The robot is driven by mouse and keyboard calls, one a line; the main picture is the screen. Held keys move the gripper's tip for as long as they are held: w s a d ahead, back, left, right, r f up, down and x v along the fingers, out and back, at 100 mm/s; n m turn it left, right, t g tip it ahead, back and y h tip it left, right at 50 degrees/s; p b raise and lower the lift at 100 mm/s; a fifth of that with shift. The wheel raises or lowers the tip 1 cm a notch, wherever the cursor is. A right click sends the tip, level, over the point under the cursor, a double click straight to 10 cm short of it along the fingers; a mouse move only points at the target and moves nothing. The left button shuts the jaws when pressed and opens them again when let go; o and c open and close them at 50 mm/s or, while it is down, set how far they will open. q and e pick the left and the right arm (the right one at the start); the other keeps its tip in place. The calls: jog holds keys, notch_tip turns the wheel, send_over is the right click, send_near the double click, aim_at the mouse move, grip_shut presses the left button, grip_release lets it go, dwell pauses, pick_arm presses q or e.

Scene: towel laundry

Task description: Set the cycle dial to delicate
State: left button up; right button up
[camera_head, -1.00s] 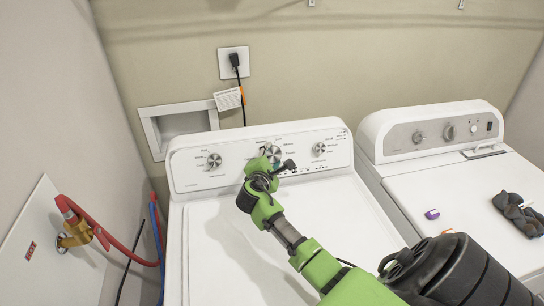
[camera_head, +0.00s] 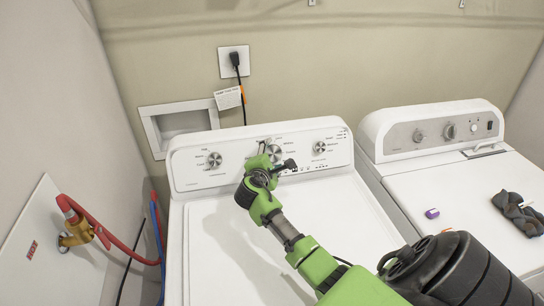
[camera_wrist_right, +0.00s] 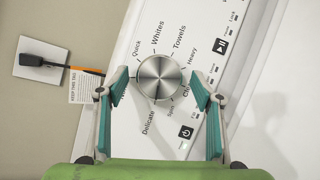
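The cycle dial (camera_wrist_right: 160,79) is a round brushed-metal knob in the right wrist view. Printed labels circle it, among them Quick, Whites, Towels, Heavy and Delicate. The Delicate label (camera_wrist_right: 148,122) is below the dial in that view. Which label the dial points to is unclear. In the head view the dial (camera_head: 274,153) is the middle knob on the washer's panel, partly behind my right gripper (camera_head: 268,160). The right gripper (camera_wrist_right: 160,82) is open, one finger on each side of the dial, with visible gaps. My left gripper is not in view.
The white washer (camera_head: 205,240) has two more knobs, left (camera_head: 214,160) and right (camera_head: 319,147). A dryer (camera_head: 400,185) stands to the right with a purple item (camera_head: 432,213) and a dark cloth (camera_head: 517,214) on top. Hoses (camera_head: 110,238) run at left.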

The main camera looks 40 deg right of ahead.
jog(key=v, duration=1.2)
dwell(0.3)
